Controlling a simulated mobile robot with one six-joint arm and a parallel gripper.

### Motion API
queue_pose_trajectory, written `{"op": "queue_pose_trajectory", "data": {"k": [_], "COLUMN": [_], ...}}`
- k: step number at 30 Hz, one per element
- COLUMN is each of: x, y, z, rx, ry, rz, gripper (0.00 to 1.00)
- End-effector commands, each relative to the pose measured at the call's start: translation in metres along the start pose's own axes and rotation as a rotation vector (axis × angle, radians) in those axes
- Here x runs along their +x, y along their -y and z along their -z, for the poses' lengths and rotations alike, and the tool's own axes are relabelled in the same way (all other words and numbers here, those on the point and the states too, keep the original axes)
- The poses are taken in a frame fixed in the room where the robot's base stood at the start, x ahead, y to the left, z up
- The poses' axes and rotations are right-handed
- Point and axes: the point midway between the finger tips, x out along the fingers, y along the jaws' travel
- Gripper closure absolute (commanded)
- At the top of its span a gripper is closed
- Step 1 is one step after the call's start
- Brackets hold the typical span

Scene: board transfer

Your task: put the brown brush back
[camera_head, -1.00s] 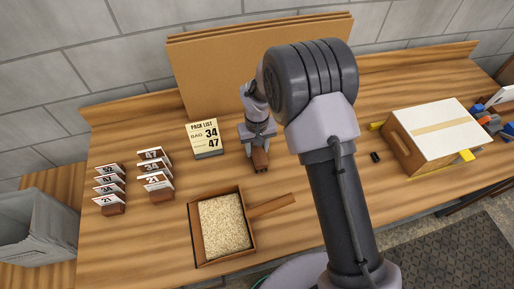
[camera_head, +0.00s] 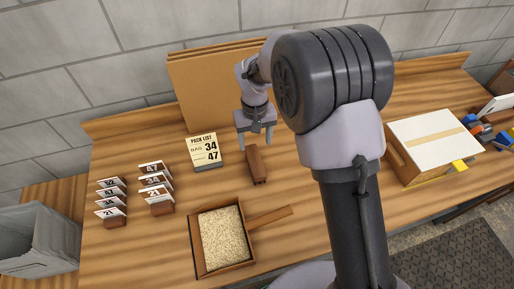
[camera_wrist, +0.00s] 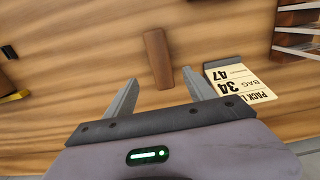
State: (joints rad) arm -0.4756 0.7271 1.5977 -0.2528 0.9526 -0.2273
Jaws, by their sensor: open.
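The brown brush (camera_head: 257,165), a plain brown block in these views, lies on the wooden table to the right of the pack list card. It also shows in the wrist view (camera_wrist: 157,55), lying lengthwise ahead of my gripper. My gripper (camera_head: 254,146) is open and empty, behind the brush and apparently above the table. In the wrist view its two fingers (camera_wrist: 160,78) are spread, with the near end of the brush appearing between them. Whether the fingers clear the brush in height is hard to tell.
The pack list card (camera_head: 204,151) reads 34 and 47. Several numbered brown holders (camera_head: 158,190) stand at left. A grain-filled wooden tray (camera_head: 193,247) with a paddle-like handle is in front. A box (camera_head: 432,143) stands right; brown boards (camera_head: 190,95) lean behind.

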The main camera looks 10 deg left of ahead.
Motion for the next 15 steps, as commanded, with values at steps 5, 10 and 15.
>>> {"op": "queue_pose_trajectory", "data": {"k": [5,10,15], "x": [-0.007,-0.091,-0.202], "y": [-0.001,-0.036,-0.080], "z": [-0.001,-0.030,-0.135], "rx": [0.004,0.152,0.442], "ry": [-0.003,-0.098,-0.276], "rz": [0.001,0.030,0.087], "gripper": [0.37,0.37,0.37]}}
